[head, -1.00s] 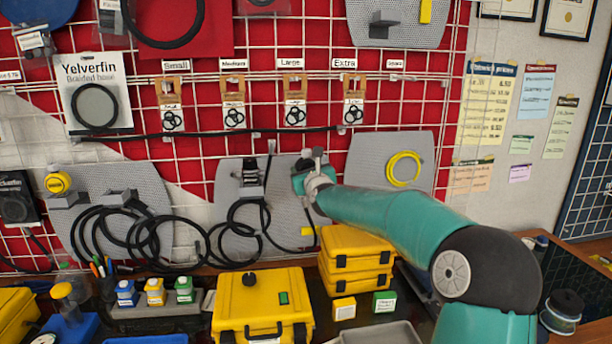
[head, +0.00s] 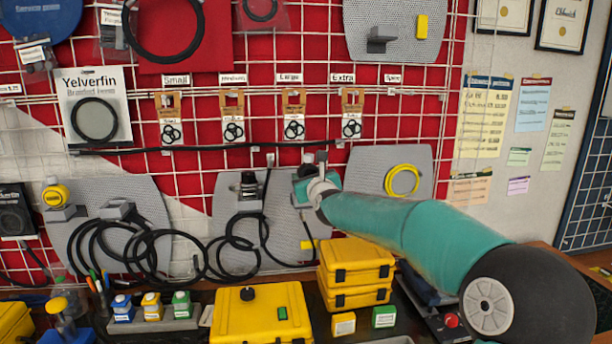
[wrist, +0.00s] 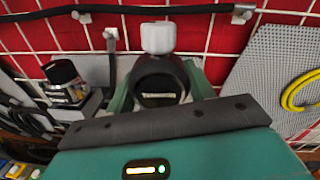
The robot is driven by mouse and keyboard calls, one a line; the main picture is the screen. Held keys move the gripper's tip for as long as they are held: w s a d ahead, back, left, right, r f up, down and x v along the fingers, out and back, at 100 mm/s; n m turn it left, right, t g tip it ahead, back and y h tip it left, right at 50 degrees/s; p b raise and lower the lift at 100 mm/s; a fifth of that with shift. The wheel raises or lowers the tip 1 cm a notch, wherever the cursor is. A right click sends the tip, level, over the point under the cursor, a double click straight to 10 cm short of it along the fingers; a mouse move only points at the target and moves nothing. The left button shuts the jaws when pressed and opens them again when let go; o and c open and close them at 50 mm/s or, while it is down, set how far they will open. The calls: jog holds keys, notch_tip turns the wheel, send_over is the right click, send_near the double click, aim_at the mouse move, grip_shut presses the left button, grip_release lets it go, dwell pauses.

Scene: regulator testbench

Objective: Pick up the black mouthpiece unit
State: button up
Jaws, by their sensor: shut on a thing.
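The black mouthpiece unit (wrist: 158,82) is a rounded black body with a small pale label and a whitish mouthpiece on its far end. It sits between the teal fingers of my gripper (wrist: 160,95) in the wrist view, and the fingers are shut on it. In the head view my gripper (head: 308,187) is in front of the right part of the middle grey pegboard. The held unit is mostly hidden there by the gripper and wrist.
A black and silver regulator (wrist: 65,82) is mounted just left of my gripper; it also shows in the head view (head: 248,188). Black hoses hang around it. A yellow hose loop (head: 402,181) hangs at right. Stacked yellow cases (head: 356,262) stand below my arm.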

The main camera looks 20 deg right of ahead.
jog(key=s+a, duration=0.1)
jog(key=s, duration=1.2)
jog(key=shift+s+a, duration=0.35)
jog(key=shift+s, duration=0.05)
dwell(0.6)
